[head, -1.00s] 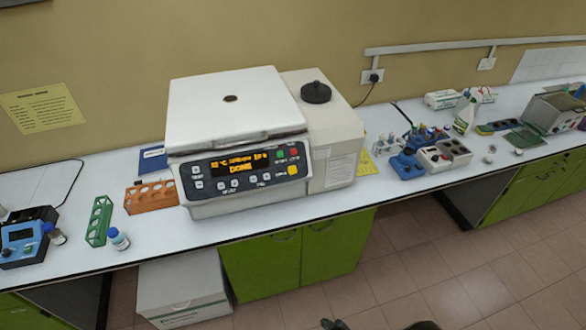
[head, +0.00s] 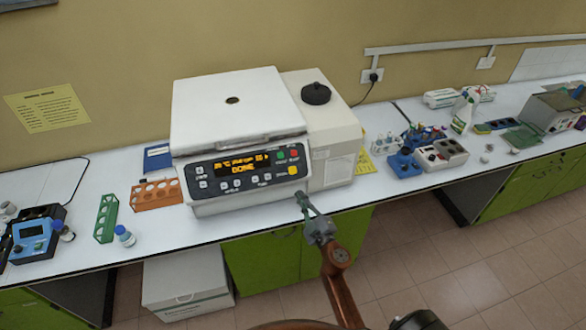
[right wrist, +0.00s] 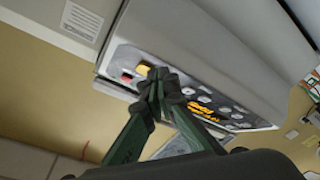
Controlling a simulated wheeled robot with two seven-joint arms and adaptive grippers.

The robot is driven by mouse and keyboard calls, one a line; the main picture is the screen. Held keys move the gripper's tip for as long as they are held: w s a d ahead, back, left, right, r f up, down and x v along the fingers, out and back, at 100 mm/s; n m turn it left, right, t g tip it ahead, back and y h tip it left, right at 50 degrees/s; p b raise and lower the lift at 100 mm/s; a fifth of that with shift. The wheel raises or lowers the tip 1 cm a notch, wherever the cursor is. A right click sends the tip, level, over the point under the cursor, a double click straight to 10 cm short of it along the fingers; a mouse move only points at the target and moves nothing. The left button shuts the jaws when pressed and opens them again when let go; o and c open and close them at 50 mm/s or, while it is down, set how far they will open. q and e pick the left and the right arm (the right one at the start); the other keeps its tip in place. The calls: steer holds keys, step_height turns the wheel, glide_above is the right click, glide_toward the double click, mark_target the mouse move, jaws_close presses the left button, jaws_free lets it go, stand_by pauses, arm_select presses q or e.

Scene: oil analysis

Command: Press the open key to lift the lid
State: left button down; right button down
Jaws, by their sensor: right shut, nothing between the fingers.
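The centrifuge (head: 240,198) stands on the bench with its white lid (head: 235,105) down. Its panel display (head: 242,165) shows lit orange text that includes DONE. A yellow key (head: 293,170) is at the panel's lower right, under a red key (head: 294,154); I cannot read which one is labelled open. My right gripper (head: 301,197) is shut and empty, just in front of and below the yellow key. In the right wrist view its closed fingertips (right wrist: 158,76) overlap the panel beside the yellow key (right wrist: 143,69); contact cannot be told. My left gripper is out of view.
An orange rack (head: 157,194), a green rack (head: 106,219) and a small bottle (head: 125,236) stand left of the centrifuge. Blue holders (head: 403,164) and other items stand to the right. The bench's front edge is close below the panel.

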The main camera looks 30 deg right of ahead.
mark_target(293, 170)
step_height(293, 170, up, 10)
steer(key=s+n+t, duration=0.1)
steer(key=t, duration=0.1)
steer(key=shift+s+a+r+n+p, duration=0.15)
steer(key=shift+a+r+n+p, duration=0.1)
steer(key=shift+n+p, duration=0.05)
steer(key=shift+f, duration=0.1)
steer(key=w+d+f+b, duration=0.1)
steer(key=w+f+b, duration=0.3)
steer(key=w, duration=0.3)
steer(key=shift+w+d+f+b, duration=0.15)
steer(key=shift+d+f+b, duration=0.2)
steer(key=shift+b, duration=0.45)
steer(key=shift+w+f, duration=0.1)
steer(key=shift+w, duration=0.05)
stand_by(0.5)
steer(key=shift+w+d+f, duration=0.1)
steer(key=shift+w, duration=0.1)
